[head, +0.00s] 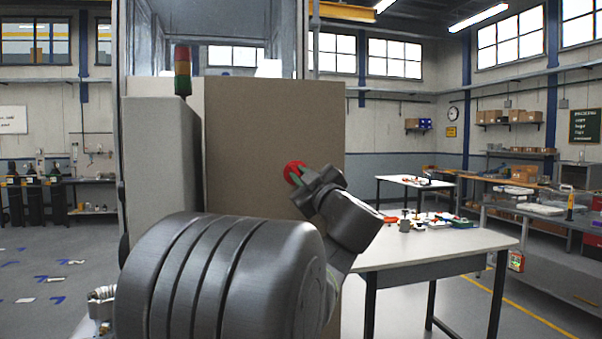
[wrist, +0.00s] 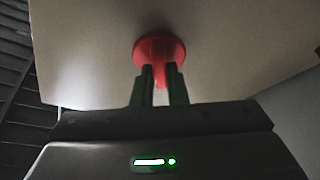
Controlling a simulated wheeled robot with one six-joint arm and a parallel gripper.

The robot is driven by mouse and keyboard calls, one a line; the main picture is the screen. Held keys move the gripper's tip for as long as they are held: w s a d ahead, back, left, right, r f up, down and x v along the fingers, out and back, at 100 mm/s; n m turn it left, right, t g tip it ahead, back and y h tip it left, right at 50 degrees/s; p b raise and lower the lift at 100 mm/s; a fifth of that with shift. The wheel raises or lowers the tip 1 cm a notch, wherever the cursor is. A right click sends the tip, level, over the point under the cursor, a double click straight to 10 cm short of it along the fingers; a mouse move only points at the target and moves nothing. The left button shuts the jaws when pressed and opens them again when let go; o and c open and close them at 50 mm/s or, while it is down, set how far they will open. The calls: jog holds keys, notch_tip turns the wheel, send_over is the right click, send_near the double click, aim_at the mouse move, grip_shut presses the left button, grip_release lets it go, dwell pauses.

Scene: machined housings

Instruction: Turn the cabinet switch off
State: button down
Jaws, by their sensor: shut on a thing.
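The cabinet (head: 262,125) is a tall beige box with a flat front, in the middle of the head view. Its switch is a round red knob (head: 293,171) on that face. In the wrist view the red switch (wrist: 160,50) shows as a disc with a handle standing out from it. My gripper (head: 301,178) is at the switch, and in the wrist view its two dark fingers (wrist: 160,86) are shut on the handle from both sides. The fingers hide part of the handle. I cannot tell the switch's marked position.
A grey box (head: 160,150) stands left of the cabinet, with a signal light (head: 182,70) behind it. A white table (head: 440,245) with several small parts stands close on the right.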

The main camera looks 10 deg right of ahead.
jog(key=n+g+y+p, duration=0.1)
jog(key=n, duration=0.2)
jog(key=n+g+p, duration=0.1)
jog(key=n, duration=0.2)
jog(key=shift+d+r+n+g+y, duration=0.1)
jog(key=shift+r+n+g+y, duration=0.05)
jog(key=shift+n+g+y, duration=0.2)
jog(key=n+g, duration=0.1)
jog(key=n, duration=0.1)
jog(key=n+p, duration=0.1)
jog(key=n, duration=0.2)
jog(key=shift+g, duration=0.35)
jog(key=shift+p, duration=0.3)
jog(key=c, duration=1.4)
grip_release()
jog(key=shift+c, duration=0.2)
jog(key=b+v, duration=0.2)
jog(key=v, duration=1.1)
jog(key=shift+s, duration=0.4)
